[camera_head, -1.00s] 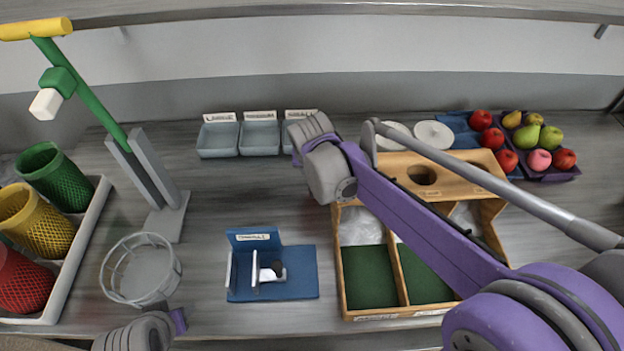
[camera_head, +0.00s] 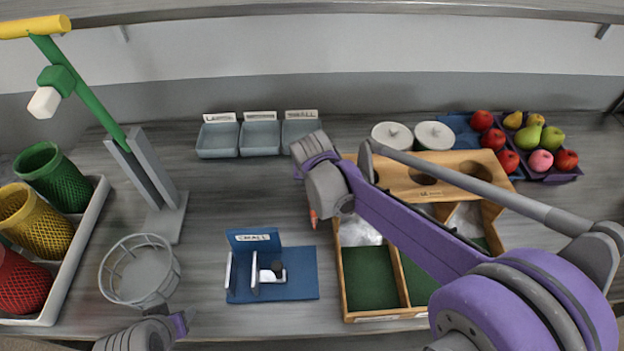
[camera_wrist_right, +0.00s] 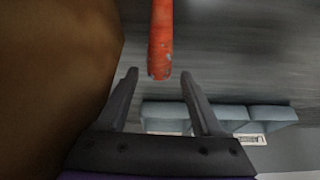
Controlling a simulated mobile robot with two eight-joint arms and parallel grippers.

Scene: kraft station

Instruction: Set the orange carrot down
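The orange carrot (camera_head: 313,219) shows as a small orange piece on the grey table, left of the wooden box; my right wrist hides the rest of it. In the right wrist view the carrot (camera_wrist_right: 160,42) points away from my right gripper (camera_wrist_right: 160,76). That gripper is open, with a visible gap between each finger and the carrot, whose near end lies about level with the fingertips. My left gripper (camera_head: 181,322) shows only in part at the bottom edge of the head view, and its fingers cannot be made out.
The wooden box (camera_head: 345,285) with green-floored compartments stands close on the right; a brown surface (camera_wrist_right: 50,80) fills the left of the wrist view. A blue stand (camera_head: 300,280), a round grey basket (camera_head: 140,275) and grey trays (camera_head: 218,140) are around. The table left of the carrot is clear.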

